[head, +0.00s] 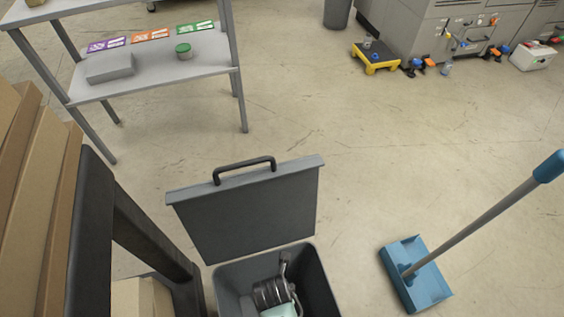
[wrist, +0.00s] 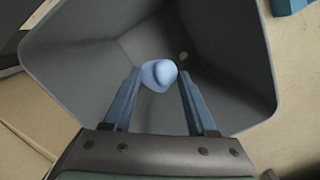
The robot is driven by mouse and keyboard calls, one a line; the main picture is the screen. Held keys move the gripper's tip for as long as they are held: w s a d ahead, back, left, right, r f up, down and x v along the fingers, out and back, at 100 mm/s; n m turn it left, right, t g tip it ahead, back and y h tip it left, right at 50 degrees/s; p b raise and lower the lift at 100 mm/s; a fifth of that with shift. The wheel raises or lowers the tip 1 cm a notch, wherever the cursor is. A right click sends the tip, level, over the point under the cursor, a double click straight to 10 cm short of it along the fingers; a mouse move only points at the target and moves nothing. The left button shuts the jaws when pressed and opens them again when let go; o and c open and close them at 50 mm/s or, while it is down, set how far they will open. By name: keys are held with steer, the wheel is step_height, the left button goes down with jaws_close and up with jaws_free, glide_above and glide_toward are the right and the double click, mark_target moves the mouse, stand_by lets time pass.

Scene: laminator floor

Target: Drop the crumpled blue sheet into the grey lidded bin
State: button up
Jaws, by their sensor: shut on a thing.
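The grey bin (head: 330,283) stands on the floor with its lid (head: 245,215) raised and tilted back, a black handle on top. In the head view, part of my arm reaches into the bin's mouth. In the wrist view, my gripper (wrist: 158,80) points down into the bin (wrist: 75,55), between its walls. The gripper is shut on the crumpled pale blue sheet (wrist: 158,73), held between the fingertips. How far the sheet is above the bin's floor is hard to tell. The sheet cannot be made out in the head view.
A black-framed rack with brown cardboard (head: 40,190) stands close on the left. A blue dustpan (head: 415,275) with a long handle stands to the right. A grey shelf (head: 150,70) and a yellow step (head: 376,57) are farther off. The floor between is clear.

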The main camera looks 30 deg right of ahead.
steer(key=o, duration=1.4)
steer(key=shift+c, duration=0.2)
step_height(320, 180, up, 13)
steer(key=s+a+p, duration=0.1)
steer(key=p, duration=0.4)
steer(key=shift+p, duration=0.3)
steer(key=shift+a, duration=0.1)
